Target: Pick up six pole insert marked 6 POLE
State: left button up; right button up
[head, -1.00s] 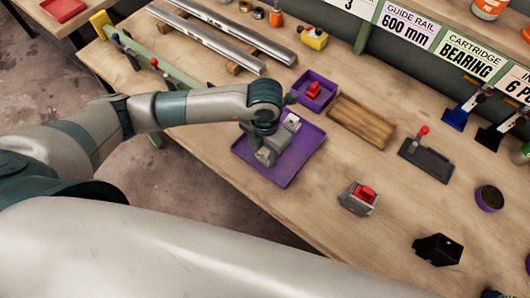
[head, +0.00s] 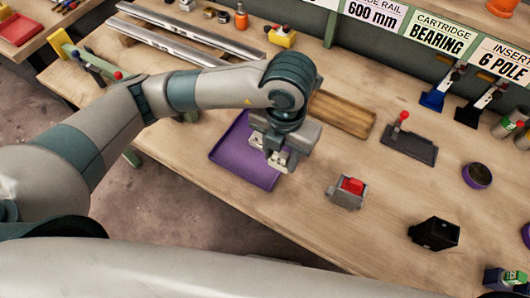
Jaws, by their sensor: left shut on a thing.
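My left gripper (head: 276,160) is over the right part of the purple tray (head: 230,155), pointing down. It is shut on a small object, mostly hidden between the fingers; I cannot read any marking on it. The bare part of the purple tray that shows is empty. A sign reading INSERT 6 POLE (head: 502,62) is at the upper right. My right gripper is not in view.
A wooden tray (head: 342,114) lies behind the gripper. A grey block with a red top (head: 347,192), a black block (head: 434,233), a dark plate with a red knob (head: 410,147) and a round purple-rimmed cup (head: 477,175) stand to the right. Bare bench lies between them.

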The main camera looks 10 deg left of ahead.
pick_arm(q)
jog(key=shift+s+d+r, duration=0.25)
jog(key=shift+d+r, duration=0.15)
jog(key=shift+d, duration=0.25)
